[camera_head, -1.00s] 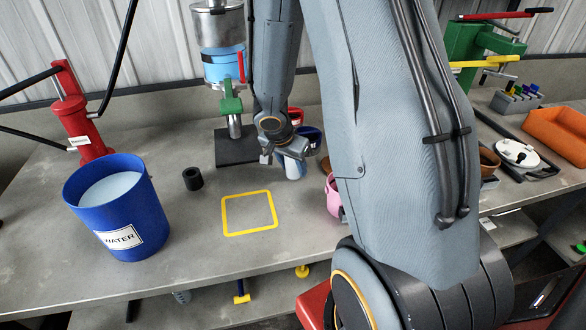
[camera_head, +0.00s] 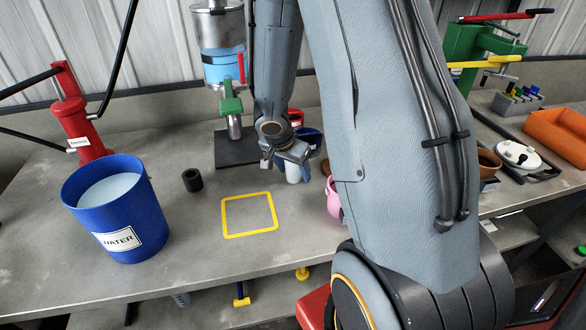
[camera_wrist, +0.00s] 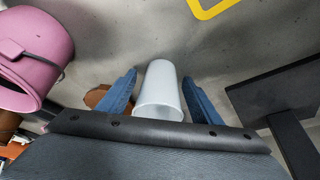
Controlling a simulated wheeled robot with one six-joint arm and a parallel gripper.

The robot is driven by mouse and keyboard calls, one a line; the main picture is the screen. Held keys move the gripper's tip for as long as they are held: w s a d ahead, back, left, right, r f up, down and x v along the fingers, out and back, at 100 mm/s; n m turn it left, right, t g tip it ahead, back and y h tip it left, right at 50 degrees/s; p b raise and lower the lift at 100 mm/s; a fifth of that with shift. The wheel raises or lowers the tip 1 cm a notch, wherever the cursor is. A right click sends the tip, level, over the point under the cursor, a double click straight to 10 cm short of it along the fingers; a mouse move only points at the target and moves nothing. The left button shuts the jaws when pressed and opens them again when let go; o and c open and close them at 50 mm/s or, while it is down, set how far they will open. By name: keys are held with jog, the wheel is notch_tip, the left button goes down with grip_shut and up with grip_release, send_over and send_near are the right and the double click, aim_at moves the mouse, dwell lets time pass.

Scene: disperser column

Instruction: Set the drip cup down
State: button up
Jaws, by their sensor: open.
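The drip cup, a white tapered cup (camera_wrist: 158,88), stands between the two blue fingers of my gripper (camera_wrist: 160,76) in the wrist view. The fingers are open, with a visible gap on each side of the cup. The cup appears to rest on the grey bench, though its base contact is not clear. In the head view my gripper (camera_head: 290,160) is over the bench, right of the dark base plate, and a pale part of the cup (camera_head: 294,174) shows below it, mostly hidden.
A yellow square outline (camera_head: 249,232) lies on the bench (camera_head: 200,270) left of the gripper. A pink container (camera_wrist: 38,50) is close by. The disperser column (camera_head: 222,60), a black ring (camera_head: 192,180) and a blue water bucket (camera_head: 118,215) stand further left.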

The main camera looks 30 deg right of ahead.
jog(key=shift+r, duration=0.1)
jog(key=shift+r+p, duration=0.1)
jog(key=shift+p, duration=0.25)
jog(key=v, duration=1.2)
